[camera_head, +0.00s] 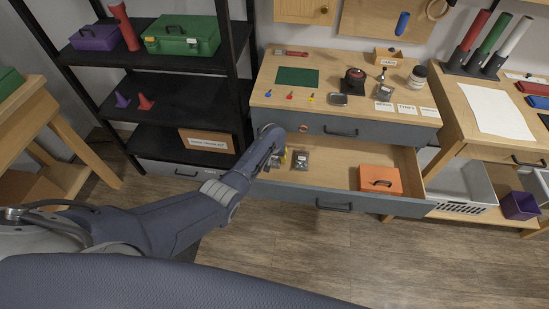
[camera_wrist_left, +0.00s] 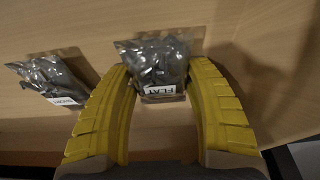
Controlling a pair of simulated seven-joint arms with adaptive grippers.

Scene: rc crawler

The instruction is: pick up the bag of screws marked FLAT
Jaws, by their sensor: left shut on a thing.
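My left gripper (camera_head: 283,158) reaches into the open drawer at its left end. In the left wrist view its two yellow fingers (camera_wrist_left: 162,78) are shut on the bag of screws marked FLAT (camera_wrist_left: 158,65), a clear bag of dark screws with a white label. The label reads upside down in that view. The drawer floor lies behind the bag; I cannot tell whether the bag touches it. One bag (camera_head: 301,160) also shows in the head view. My right gripper is out of view.
The open drawer (camera_head: 335,172) also holds an orange box (camera_head: 380,180) at its right, with bare floor between. The workbench top (camera_head: 330,65) above carries small tools and cards. A black shelf (camera_head: 165,100) stands close on the left.

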